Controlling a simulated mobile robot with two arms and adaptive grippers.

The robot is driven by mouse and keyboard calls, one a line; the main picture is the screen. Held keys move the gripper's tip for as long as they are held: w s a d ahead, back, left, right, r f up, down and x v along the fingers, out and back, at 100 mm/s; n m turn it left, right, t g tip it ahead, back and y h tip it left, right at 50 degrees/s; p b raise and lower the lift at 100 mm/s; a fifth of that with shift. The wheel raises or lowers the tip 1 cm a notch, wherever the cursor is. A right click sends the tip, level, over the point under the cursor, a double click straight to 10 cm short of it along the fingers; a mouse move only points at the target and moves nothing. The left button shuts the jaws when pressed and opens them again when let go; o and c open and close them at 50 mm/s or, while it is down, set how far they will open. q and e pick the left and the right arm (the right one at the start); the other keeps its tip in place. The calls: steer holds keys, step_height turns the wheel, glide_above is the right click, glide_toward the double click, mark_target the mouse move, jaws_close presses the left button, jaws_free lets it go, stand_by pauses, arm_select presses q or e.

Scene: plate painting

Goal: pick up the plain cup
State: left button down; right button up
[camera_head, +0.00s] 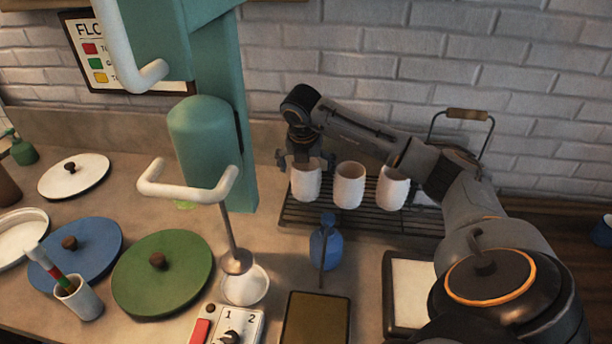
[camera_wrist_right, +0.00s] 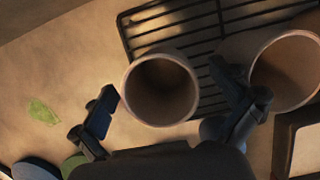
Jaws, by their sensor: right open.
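Three white cups stand in a row on a dark wire rack: a left cup (camera_head: 306,184), a middle cup (camera_head: 348,187) and a right cup (camera_head: 392,190). All three look unpainted from here, so I cannot tell which is the plain one. My right gripper (camera_head: 304,161) is open over the left cup, with a finger on either side of its rim. In the right wrist view the left cup (camera_wrist_right: 161,90) is empty and lies between the spread fingers; the right-hand finger reaches into the gap before the middle cup (camera_wrist_right: 288,70). My left gripper is out of view.
The dark wire rack (camera_head: 300,214) stands near the brick wall. A teal machine (camera_head: 205,140) with white handles rises to its left. A blue bottle (camera_head: 326,248) stands in front. Green (camera_head: 180,285), blue (camera_head: 95,240) and white (camera_head: 90,172) lids lie at left.

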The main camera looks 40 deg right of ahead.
steer(key=shift+x, duration=1.2)
steer(key=shift+r, duration=0.1)
steer(key=c, duration=1.4)
steer(key=shift+c, duration=0.2)
steer(key=shift+r, duration=0.15)
